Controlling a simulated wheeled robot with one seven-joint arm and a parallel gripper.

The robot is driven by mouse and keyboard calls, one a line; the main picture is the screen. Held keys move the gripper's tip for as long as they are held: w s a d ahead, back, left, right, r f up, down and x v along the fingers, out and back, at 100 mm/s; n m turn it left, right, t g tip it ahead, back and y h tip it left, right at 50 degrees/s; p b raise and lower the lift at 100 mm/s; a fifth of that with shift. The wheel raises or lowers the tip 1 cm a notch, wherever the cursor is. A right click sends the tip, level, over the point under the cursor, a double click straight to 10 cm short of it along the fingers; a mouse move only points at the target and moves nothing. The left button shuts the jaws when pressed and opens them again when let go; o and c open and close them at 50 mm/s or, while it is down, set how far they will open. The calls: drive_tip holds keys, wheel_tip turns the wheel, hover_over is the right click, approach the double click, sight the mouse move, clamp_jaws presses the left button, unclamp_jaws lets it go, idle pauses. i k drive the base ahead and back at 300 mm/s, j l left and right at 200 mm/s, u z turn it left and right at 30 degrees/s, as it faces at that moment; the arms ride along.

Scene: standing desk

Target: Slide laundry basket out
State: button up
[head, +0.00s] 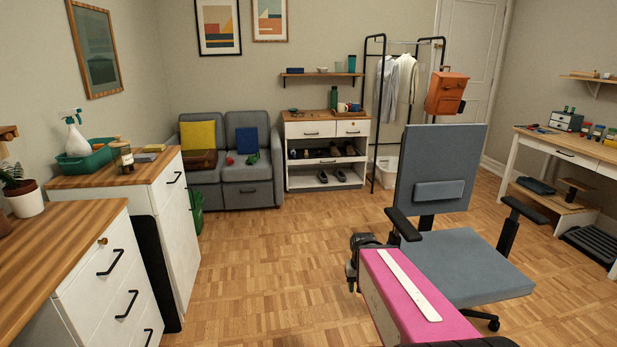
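A white laundry basket (386,173) stands on the floor under the clothes rack at the back of the room. The rack's front post crosses in front of it, and the office chair's backrest hides its right part. My arm reaches forward from the bottom of the head view. The dark parts at its far end, where my gripper (359,268) appears to be, are left of the chair's armrest, far short of the basket. The fingers are not clear enough to tell whether they are open or shut.
The black clothes rack (371,115) holds light shirts and an orange backpack (447,92). A grey office chair (470,262) stands close on the right, between me and the rack. A white shoe cabinet (326,150) is left of the basket. The wooden floor (270,255) in the middle is clear.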

sight(387, 179)
drive_tip(key=i+j+u, duration=0.25)
drive_tip(key=i+j, duration=0.2)
drive_tip(key=i+j+u, duration=0.3)
drive_tip(key=i, duration=0.35)
drive_tip(key=i+l+z, duration=0.1)
drive_tip(key=i+z, duration=0.35)
drive_tip(key=i, duration=0.3)
drive_tip(key=i+j+z, duration=0.15)
drive_tip(key=i+z, duration=0.3)
drive_tip(key=i, duration=0.3)
drive_tip(key=i+z, duration=0.15)
drive_tip(key=i, duration=0.5)
drive_tip(key=i+z, duration=0.2)
drive_tip(key=i, duration=0.4)
drive_tip(key=i+j+z, duration=0.15)
drive_tip(key=i, duration=0.5)
drive_tip(key=i+l+u, duration=0.1)
drive_tip(key=i+l, duration=1.35)
drive_tip(key=i+j+z, duration=0.2)
drive_tip(key=i+j, duration=0.35)
